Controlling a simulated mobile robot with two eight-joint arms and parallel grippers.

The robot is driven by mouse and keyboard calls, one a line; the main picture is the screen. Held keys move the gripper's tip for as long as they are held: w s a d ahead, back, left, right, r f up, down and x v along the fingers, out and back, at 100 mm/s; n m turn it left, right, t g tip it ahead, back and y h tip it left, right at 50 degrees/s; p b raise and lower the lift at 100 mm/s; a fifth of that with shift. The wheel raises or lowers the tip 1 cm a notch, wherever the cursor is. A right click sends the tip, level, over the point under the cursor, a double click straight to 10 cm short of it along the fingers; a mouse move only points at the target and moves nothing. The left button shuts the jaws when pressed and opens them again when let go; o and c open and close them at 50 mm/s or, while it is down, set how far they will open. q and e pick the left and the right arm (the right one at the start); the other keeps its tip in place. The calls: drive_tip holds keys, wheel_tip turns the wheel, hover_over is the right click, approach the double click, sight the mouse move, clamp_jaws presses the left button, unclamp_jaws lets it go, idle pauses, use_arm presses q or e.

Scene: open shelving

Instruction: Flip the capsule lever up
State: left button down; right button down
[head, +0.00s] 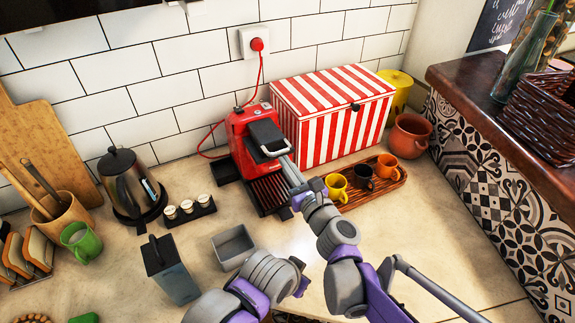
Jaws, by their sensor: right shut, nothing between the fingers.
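The red coffee machine (240,148) stands on the counter against the tiled wall. Its capsule lever (274,151) is a dark top piece with a silver loop handle at the front, and it looks tilted up somewhat from the machine; its exact angle is hard to tell. My right gripper (286,163) is shut and empty, with its tip at or just below the loop handle. I cannot tell whether it touches the handle. The wrist hides part of the machine's drip tray (271,190). Part of my left arm shows at the bottom, but its gripper is not visible.
A red-striped box (325,120) stands close to the machine's right. A wooden tray (391,178) with several cups lies in front of it. Capsules on a dark holder (190,211), a kettle (128,182) and a grey bin (233,246) stand to the left.

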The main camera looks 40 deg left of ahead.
drive_tip(key=shift+r, duration=0.1)
use_arm(q)
drive_tip(key=shift+f, duration=0.15)
use_arm(e)
drive_tip(key=shift+r+h, duration=0.3)
drive_tip(key=shift+r, duration=0.05)
